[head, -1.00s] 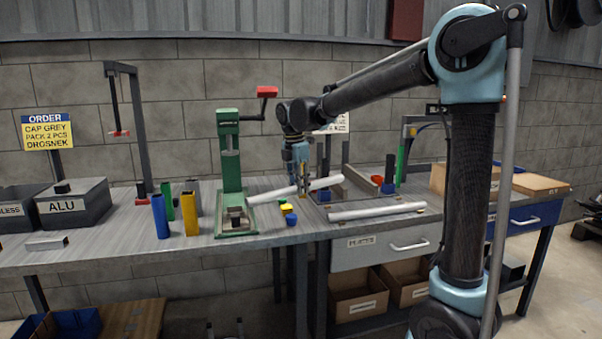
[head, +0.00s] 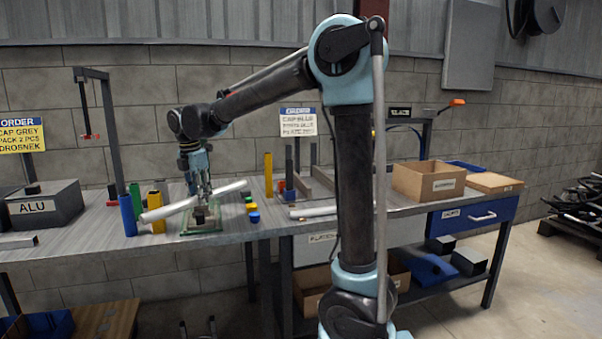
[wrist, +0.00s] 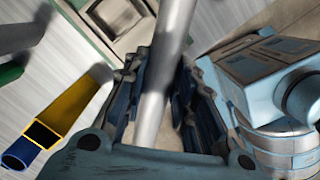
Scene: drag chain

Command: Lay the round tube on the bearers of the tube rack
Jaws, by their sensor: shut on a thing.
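My gripper (head: 201,190) is shut on a long pale round tube (head: 165,211) over the bench, in front of the green press. In the head view the tube is tilted, its left end lower. In the wrist view the tube (wrist: 172,60) runs between the jaws of my gripper (wrist: 160,105). A grey frame (head: 322,180), seemingly the tube rack, stands on the bench to the right, partly hidden by my arm. Another pale tube (head: 315,211) lies along its front. I cannot make out the bearers clearly.
The press base (head: 205,228) lies below the held tube. Upright blue (head: 128,215) and yellow (head: 156,208) tubes stand close to its left end; the yellow one (wrist: 75,105) also shows in the wrist view.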

